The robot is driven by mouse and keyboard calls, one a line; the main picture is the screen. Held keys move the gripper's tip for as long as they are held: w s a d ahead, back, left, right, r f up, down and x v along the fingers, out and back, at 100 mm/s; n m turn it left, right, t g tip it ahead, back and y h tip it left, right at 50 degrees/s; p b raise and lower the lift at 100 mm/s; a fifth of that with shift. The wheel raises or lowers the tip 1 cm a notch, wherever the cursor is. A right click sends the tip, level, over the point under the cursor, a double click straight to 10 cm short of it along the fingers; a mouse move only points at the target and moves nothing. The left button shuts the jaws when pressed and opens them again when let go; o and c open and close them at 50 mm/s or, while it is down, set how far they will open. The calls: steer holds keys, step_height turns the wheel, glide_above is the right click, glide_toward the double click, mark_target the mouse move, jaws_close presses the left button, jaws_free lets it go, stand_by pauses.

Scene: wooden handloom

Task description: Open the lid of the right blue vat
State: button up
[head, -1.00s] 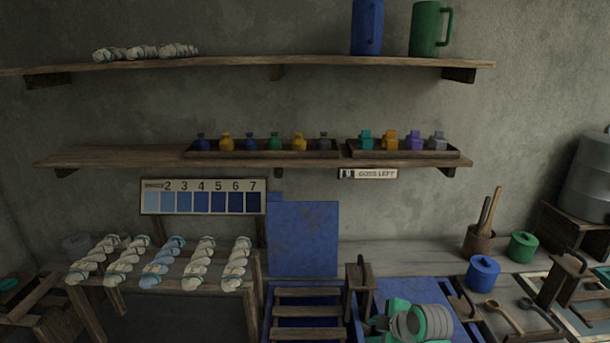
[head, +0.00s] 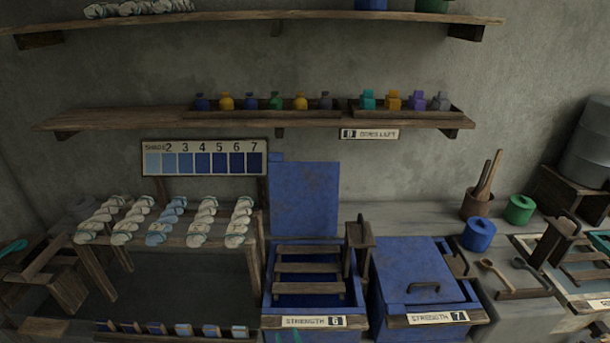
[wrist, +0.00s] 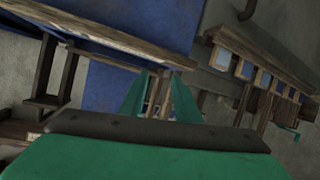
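The right blue vat (head: 395,318) stands low at the right of centre in the head view, labelled "STRENGTH 7". Its blue lid (head: 410,262) lies shut on top, with a dark bar handle (head: 423,287) near the front edge. My gripper (wrist: 160,92) shows in the wrist view as two teal fingers, apart, with nothing seen between them. In the head view only small green tips (head: 288,338) show at the bottom edge, in front of the left vat. They are apart from the lid handle.
The left blue vat (head: 268,322), labelled "STRENGTH 6", has its lid (head: 304,200) standing upright. A wooden post (head: 359,247) rises between the vats. A blue pot (head: 479,234), green pot (head: 520,209) and ladle (head: 498,271) lie right. A skein rack (head: 190,242) stands left.

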steer(key=s+f+m+t+h, duration=0.1)
steer(key=s+m+h, duration=0.1)
steer(key=s, duration=0.8)
steer(key=s+f+m+h, duration=0.1)
steer(key=s+m, duration=0.2)
steer(key=s, duration=0.7)
steer(key=s+d+r, duration=0.2)
steer(key=s+r, duration=0.3)
steer(key=s, duration=0.3)
steer(key=s+d+r+t, duration=0.1)
steer(key=s+d+r, duration=0.1)
steer(key=s+r, duration=0.3)
steer(key=s, duration=0.3)
steer(key=shift+s+d+n, duration=0.3)
steer(key=shift+s+d, duration=0.1)
